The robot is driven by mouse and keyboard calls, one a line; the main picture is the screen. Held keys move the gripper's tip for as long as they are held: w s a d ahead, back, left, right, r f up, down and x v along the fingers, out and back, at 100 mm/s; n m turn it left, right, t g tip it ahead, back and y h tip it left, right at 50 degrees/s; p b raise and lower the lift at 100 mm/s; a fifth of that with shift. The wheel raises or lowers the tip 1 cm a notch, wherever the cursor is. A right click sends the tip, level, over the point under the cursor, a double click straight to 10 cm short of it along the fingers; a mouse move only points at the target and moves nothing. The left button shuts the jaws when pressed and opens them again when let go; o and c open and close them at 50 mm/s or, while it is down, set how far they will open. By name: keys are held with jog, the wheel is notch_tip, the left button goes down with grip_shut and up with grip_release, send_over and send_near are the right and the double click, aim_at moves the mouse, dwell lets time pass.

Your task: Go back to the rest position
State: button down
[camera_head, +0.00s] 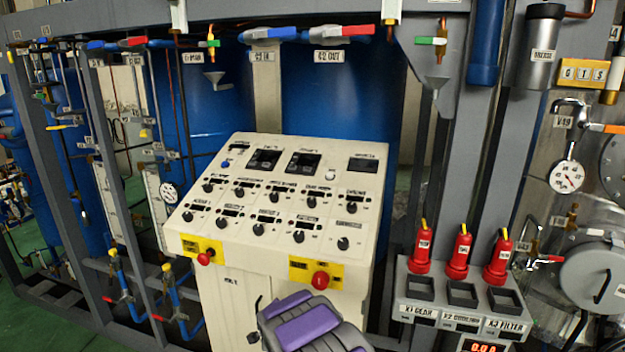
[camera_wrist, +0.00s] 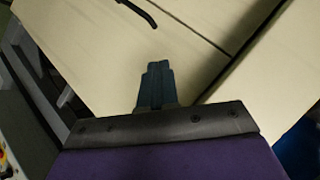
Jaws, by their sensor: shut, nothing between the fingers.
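My gripper (camera_wrist: 156,72) shows in the wrist view with its dark fingers together and nothing between them. It points at the cream front of the control cabinet (camera_wrist: 222,22), and I cannot tell the distance to it. A black curved handle (camera_wrist: 138,12) on the cabinet lies beyond the fingertips. In the head view my arm, with purple covers, is low in the middle, in front of the control cabinet (camera_head: 230,285). The fingers cannot be made out in that view.
To the right, a grey holder (camera_head: 410,308) bears red plugs (camera_head: 459,252). Grey frame posts and blue pipes stand to the left. Green floor (camera_head: 45,325) shows at lower left.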

jog(key=s+d+r+n+g, duration=0.25)
jog(key=s+d+r, duration=0.45)
jog(key=s, duration=0.4)
jog(key=s+d+r+n+g, duration=0.2)
jog(key=s+d+r+g, duration=0.2)
jog(key=s+d+r, duration=0.5)
jog(key=s+d+r+n+g, duration=0.1)
jog(key=s+d+n+g, duration=0.1)
jog(key=s, duration=1.5)
jog(key=s+d+n+g+h, duration=0.1)
jog(key=s+d+g, duration=0.3)
jog(key=s, duration=1.4)
jog(key=shift+s+d+r+n+h, duration=0.3)
jog(key=shift+d+r+n, duration=0.1)
jog(key=shift+d+n, duration=0.4)
